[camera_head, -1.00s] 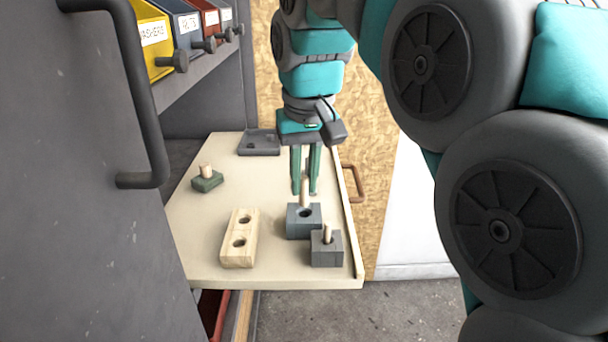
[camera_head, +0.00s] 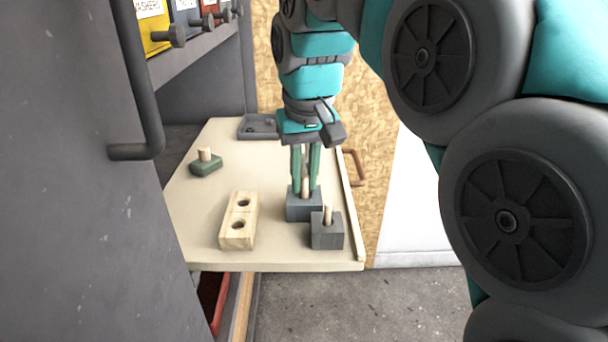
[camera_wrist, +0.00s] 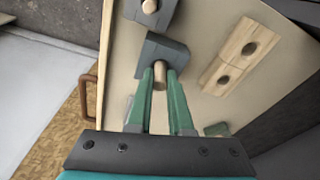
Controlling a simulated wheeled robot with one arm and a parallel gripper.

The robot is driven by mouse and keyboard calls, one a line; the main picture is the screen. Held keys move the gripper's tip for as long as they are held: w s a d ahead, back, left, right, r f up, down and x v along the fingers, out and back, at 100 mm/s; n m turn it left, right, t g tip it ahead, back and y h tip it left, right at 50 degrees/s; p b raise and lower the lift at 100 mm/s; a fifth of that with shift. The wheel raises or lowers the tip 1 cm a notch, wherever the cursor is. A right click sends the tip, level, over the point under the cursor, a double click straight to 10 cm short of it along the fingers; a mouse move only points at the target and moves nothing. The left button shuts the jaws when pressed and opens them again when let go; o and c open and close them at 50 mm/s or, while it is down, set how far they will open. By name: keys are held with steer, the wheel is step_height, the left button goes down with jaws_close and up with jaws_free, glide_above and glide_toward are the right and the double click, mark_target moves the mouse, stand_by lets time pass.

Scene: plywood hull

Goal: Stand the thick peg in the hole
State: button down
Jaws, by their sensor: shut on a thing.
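My gripper (camera_head: 305,188) points down with its green fingers on either side of a pale wooden peg (camera_head: 305,182) and is shut on it. The peg stands upright over the blue-grey block (camera_head: 301,210). Its lower end meets the top of the block, where the block's hole is hidden. I cannot tell how deep the peg sits. In the wrist view the peg (camera_wrist: 160,76) shows between the fingertips, against the near edge of the same block (camera_wrist: 165,47).
A darker grey block (camera_head: 327,236) with an upright thin peg (camera_head: 328,214) stands close at front right. A wooden block (camera_head: 238,220) with two holes lies to the left. A green block (camera_head: 206,167) with a peg and a grey tray (camera_head: 258,127) are farther back.

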steer(key=c, duration=0.7)
jaws_free()
steer(key=shift+c, duration=0.2)
steer(key=shift+r, duration=0.1)
step_height(320, 180, up, 8)
steer(key=s, duration=0.1)
steer(key=shift+d+f, duration=0.15)
steer(key=shift+f, duration=0.1)
steer(key=shift+s, duration=0.1)
